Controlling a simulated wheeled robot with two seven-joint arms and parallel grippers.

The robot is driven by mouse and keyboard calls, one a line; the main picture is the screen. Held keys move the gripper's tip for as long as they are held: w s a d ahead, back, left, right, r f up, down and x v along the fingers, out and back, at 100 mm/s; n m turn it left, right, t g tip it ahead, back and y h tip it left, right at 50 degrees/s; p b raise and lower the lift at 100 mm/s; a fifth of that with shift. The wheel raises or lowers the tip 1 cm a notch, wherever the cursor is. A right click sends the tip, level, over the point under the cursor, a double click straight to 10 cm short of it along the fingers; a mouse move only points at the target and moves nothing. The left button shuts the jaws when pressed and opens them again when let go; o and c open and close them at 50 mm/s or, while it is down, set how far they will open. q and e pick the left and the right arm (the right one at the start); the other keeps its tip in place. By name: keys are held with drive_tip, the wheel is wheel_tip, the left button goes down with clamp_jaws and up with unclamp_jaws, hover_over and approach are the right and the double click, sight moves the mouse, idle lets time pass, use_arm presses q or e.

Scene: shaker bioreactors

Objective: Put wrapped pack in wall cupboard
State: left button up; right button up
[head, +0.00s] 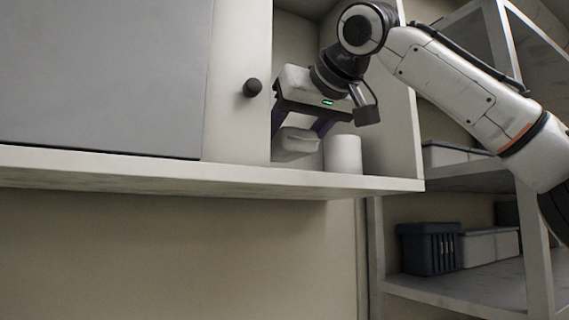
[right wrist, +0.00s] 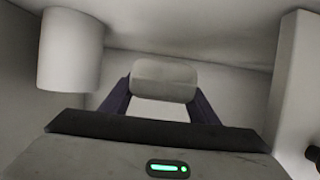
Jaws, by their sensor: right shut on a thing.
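The wrapped pack (head: 295,145) is a small pale, rounded bundle inside the open part of the wall cupboard (head: 391,184). My right gripper (head: 300,138) reaches in from the right, pointing down, and is shut on the pack. In the right wrist view the pack (right wrist: 165,78) sits between the two dark purple fingers. It is low, close to the cupboard floor; I cannot tell whether it touches. The cupboard door's edge hides part of the cupboard's inside at the left. My left gripper is not in view.
A white cylinder (head: 343,154) stands on the cupboard floor just right of the pack; it also shows in the right wrist view (right wrist: 70,52). A door with a black knob (head: 252,87) is at the left. An open shelf rack with a dark basket (head: 428,248) stands at the right.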

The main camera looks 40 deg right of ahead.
sight(290, 156)
wheel_tip(290, 156, down, 4)
drive_tip(key=shift+a+r, duration=0.1)
drive_tip(key=shift+r, duration=0.15)
drive_tip(key=shift+w+f, duration=0.2)
drive_tip(key=shift+f, duration=0.15)
drive_tip(key=o, duration=1.1)
drive_tip(key=shift+f, duration=0.1)
drive_tip(key=shift+c, duration=0.2)
drive_tip(key=shift+r, duration=0.2)
drive_tip(key=v, duration=1.2)
drive_tip(key=shift+b, duration=0.3)
